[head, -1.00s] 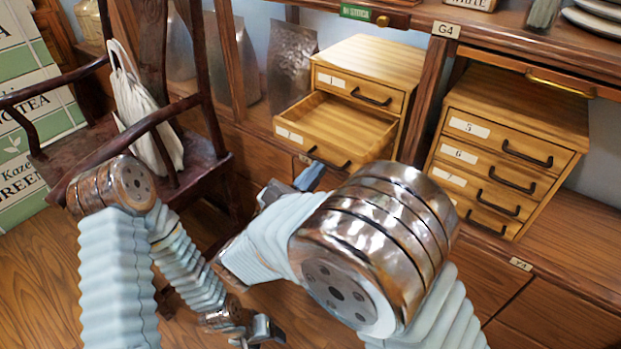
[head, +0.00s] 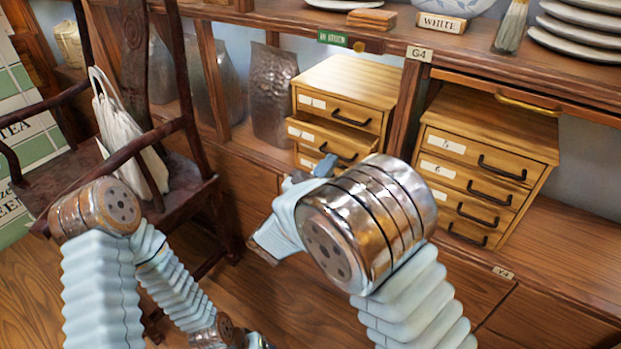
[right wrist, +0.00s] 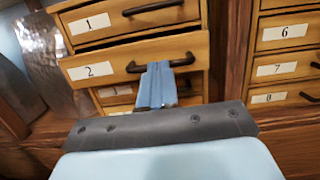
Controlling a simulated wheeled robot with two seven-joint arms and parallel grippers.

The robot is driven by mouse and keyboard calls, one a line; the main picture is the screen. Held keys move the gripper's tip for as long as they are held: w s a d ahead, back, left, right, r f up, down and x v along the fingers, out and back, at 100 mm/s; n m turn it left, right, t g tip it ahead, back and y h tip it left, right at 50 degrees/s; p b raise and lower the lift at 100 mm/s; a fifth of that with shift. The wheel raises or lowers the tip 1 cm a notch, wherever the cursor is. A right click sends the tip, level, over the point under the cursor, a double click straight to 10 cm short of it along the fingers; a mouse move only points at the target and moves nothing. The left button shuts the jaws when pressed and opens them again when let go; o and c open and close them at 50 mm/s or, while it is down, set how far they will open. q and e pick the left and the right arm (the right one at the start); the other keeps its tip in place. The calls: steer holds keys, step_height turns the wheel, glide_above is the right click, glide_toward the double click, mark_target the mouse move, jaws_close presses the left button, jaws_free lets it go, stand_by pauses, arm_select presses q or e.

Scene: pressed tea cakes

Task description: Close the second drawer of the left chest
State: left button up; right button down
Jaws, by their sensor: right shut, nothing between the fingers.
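The left chest (head: 345,75) is a light wooden box with dark handles on the shelf. Its second drawer (head: 315,137), labelled 2 in the right wrist view (right wrist: 93,71), sticks out a short way past the drawer above. Its dark handle (right wrist: 160,64) shows there. My right gripper (head: 325,165) is shut and empty. In the right wrist view its blue fingers (right wrist: 156,84) overlap the drawer front at the handle; whether they touch is unclear. My left gripper (head: 258,341) is mostly cut off at the bottom edge.
The right chest (head: 485,125) stands beyond a wooden post with its drawers shut. Silver bags (head: 271,95) stand left of the left chest. A dark wooden chair (head: 190,195) with a white bag (head: 130,130) is at the left. Plates (head: 580,30) are on the upper shelf.

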mark_target(342, 150)
steer(key=x, duration=0.3)
steer(key=f+x, duration=0.1)
steer(key=x, duration=0.1)
steer(key=shift+w+d, duration=0.1)
steer(key=shift+d, duration=0.05)
steer(key=shift+w+d+r, duration=0.1)
steer(key=shift+d+r, duration=0.05)
steer(key=shift+r, duration=0.05)
